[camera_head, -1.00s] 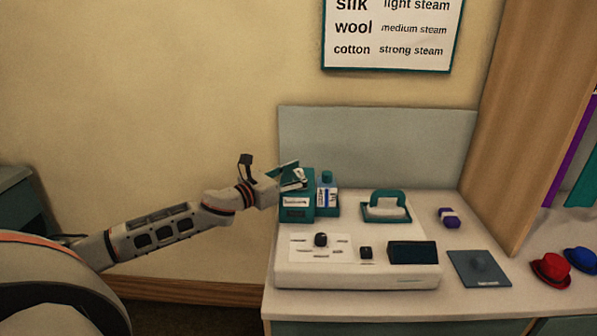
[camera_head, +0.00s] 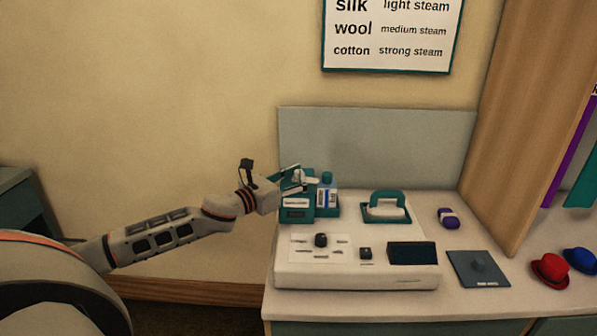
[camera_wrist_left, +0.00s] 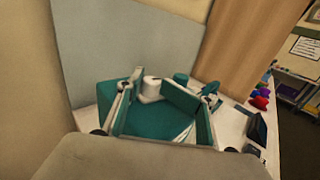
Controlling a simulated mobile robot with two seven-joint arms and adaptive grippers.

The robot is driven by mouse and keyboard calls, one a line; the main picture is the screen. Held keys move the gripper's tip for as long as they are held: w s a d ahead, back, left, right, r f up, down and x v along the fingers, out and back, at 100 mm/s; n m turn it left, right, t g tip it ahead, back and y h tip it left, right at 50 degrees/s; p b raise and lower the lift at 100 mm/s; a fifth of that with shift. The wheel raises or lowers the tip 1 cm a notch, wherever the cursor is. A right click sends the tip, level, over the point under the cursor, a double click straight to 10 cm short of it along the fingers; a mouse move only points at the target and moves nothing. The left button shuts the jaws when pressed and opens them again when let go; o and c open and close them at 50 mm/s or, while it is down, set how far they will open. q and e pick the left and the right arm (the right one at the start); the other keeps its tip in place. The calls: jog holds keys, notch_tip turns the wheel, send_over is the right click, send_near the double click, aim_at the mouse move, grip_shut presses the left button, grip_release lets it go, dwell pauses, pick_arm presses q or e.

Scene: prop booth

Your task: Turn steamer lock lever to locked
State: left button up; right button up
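The white steamer base (camera_head: 355,277) stands on the counter, with a black knob (camera_head: 320,240) and a small black switch (camera_head: 366,253) on top. A teal box (camera_head: 296,214) with a white label stands at its back left. My left gripper (camera_head: 299,179) is over the top of this box. In the left wrist view its fingers (camera_wrist_left: 160,90) are spread, with a white cylinder (camera_wrist_left: 151,91) between or just beyond them; I cannot tell if they touch it. I cannot make out for certain which part is the lock lever. My right gripper is not in view.
A blue-labelled bottle (camera_head: 327,195) stands close right of the teal box. A teal-handled iron (camera_head: 386,208) sits at the base's back right. A purple item (camera_head: 448,218), a dark plate (camera_head: 479,268) and red and blue hats (camera_head: 550,270) lie further right. A grey panel (camera_head: 380,150) stands behind.

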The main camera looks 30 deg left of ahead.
aim_at(303, 193)
pick_arm(q)
jog(key=shift+o, duration=0.5)
jog(key=shift+s+d+f+p, duration=0.15)
jog(key=shift+s+d+p, duration=0.15)
jog(key=shift+s+d, duration=0.45)
jog(key=shift+s+d+f+p, duration=0.15)
jog(key=shift+s+d+p, duration=0.15)
jog(key=shift+s+d, duration=0.35)
jog(key=shift+o, duration=1.1)
jog(key=shift+s+d+r, duration=0.15)
jog(key=shift+s+d, duration=0.25)
jog(key=shift+s, duration=0.2)
jog(key=shift+s+d+r+p, duration=0.1)
jog(key=shift+s+d+p, duration=0.15)
jog(key=shift+p, duration=0.05)
jog(key=c, duration=0.3)
jog(key=shift+s+d+r+p, duration=0.1)
jog(key=shift+s+d+p, duration=0.2)
jog(key=shift+s+d, duration=0.25)
jog(key=shift+w, duration=0.1)
